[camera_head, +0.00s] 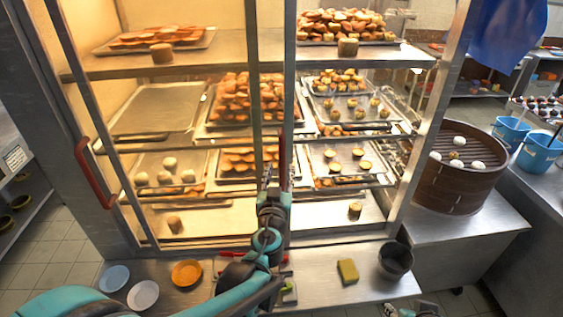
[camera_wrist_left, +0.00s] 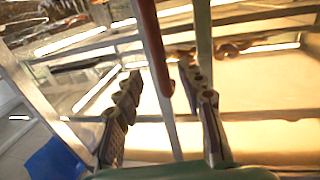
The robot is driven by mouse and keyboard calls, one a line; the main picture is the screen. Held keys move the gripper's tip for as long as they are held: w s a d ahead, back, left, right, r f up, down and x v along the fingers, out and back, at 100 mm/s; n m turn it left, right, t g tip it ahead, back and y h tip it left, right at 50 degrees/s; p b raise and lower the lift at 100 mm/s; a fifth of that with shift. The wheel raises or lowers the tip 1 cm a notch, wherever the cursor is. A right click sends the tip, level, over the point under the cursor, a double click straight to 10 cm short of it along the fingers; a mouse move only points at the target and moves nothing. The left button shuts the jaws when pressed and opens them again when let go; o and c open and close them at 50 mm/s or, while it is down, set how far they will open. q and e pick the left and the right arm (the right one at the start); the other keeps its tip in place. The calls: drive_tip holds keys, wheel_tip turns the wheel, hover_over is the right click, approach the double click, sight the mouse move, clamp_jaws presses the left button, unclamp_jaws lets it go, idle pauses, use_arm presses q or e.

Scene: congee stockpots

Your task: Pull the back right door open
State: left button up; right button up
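A glass-fronted display cabinet with two upright door frames fills the middle of the head view. A red handle (camera_head: 282,148) runs along the door frame (camera_head: 293,70) at the cabinet's centre, and a second red handle (camera_head: 97,172) is on the left door. My left gripper (camera_head: 276,178) is raised in front of the central frame, close to its handle. In the left wrist view, the gripper (camera_wrist_left: 160,75) has its fingers apart, with the red handle (camera_wrist_left: 153,45) showing between and beyond them; contact cannot be told. Part of my right gripper (camera_head: 412,310) shows at the bottom edge.
Shelves inside hold trays of baked goods (camera_head: 250,98). On the front counter are plates (camera_head: 143,295), an orange bowl (camera_head: 186,272), a yellow sponge (camera_head: 347,271) and a dark cup (camera_head: 395,260). A round steamer (camera_head: 462,165) and blue buckets (camera_head: 540,153) stand at right.

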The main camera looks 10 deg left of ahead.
use_arm(q)
drive_tip(key=s, duration=0.4)
drive_tip(key=shift+s+d, duration=0.35)
drive_tip(key=shift+s, duration=0.05)
drive_tip(key=s+a+f+n+g+y, duration=0.2)
drive_tip(key=s+a+f+g, duration=0.4)
drive_tip(key=s+a, duration=0.3)
drive_tip(key=s+d+f+m+g+h, duration=0.2)
drive_tip(key=s+d+f, duration=0.1)
drive_tip(key=s, duration=0.3)
drive_tip(key=s+d+f+m+g+h, duration=0.1)
drive_tip(key=s+d+f+g+h, duration=0.1)
drive_tip(key=s, duration=0.4)
drive_tip(key=shift+d+f+m+g+h, duration=0.4)
drive_tip(key=shift+d+f, duration=0.35)
drive_tip(key=shift+d, duration=0.45)
